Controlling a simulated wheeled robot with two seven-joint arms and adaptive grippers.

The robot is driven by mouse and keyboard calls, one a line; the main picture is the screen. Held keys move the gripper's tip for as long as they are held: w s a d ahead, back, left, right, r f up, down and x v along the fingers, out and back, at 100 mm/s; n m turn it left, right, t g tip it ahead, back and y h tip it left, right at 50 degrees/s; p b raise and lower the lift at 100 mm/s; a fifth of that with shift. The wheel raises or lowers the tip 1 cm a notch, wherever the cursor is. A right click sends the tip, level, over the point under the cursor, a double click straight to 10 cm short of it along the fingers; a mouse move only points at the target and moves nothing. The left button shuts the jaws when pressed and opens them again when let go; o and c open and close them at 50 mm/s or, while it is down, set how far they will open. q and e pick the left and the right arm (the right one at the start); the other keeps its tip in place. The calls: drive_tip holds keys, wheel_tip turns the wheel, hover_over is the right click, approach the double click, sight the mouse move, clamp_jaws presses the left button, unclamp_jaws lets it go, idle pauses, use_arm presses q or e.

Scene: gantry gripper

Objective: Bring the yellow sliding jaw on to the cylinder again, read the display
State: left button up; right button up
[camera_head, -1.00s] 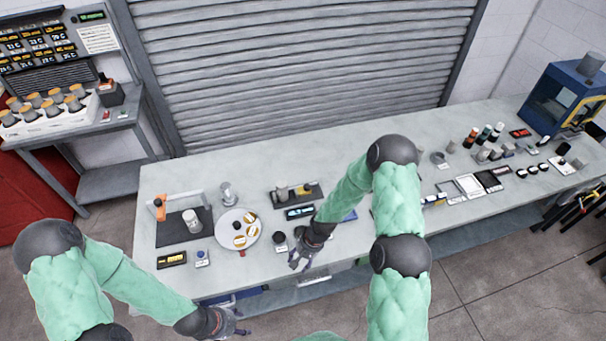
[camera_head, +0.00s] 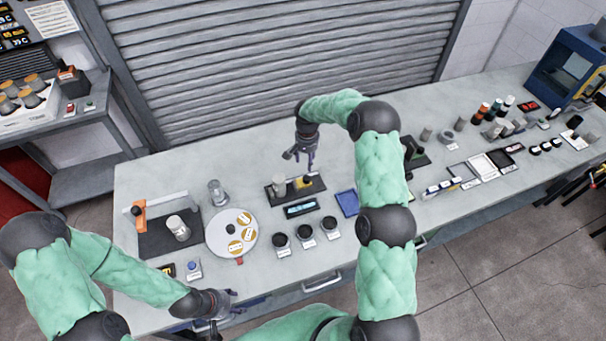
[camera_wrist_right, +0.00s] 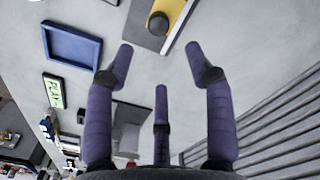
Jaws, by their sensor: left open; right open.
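The yellow sliding jaw (camera_head: 298,184) with a black knob sits on a dark rail (camera_head: 318,188) in the head view. A grey cylinder (camera_head: 279,185) stands upright just left of it; whether they touch I cannot tell. The jaw also shows at the top of the right wrist view (camera_wrist_right: 176,12). A display (camera_head: 300,207) with blue characters lies in front of the rail, too small to read. My right gripper (camera_head: 301,162) is open and empty above and behind the jaw. My left gripper (camera_head: 232,302) is open and empty near the bench's front edge, far from the jaw.
A blue tray (camera_head: 347,203) lies right of the rail. Several dark round pieces (camera_head: 304,232) stand in front of the display. A round white plate (camera_head: 214,235) and an orange-ended fixture (camera_head: 139,215) are on the left. Bench behind the rail is clear.

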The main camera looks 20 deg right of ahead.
sight(307, 177)
wheel_tip(307, 177, down, 11)
drive_tip(key=shift+s+r, duration=0.1)
drive_tip(key=shift+r, duration=0.1)
idle(0.3)
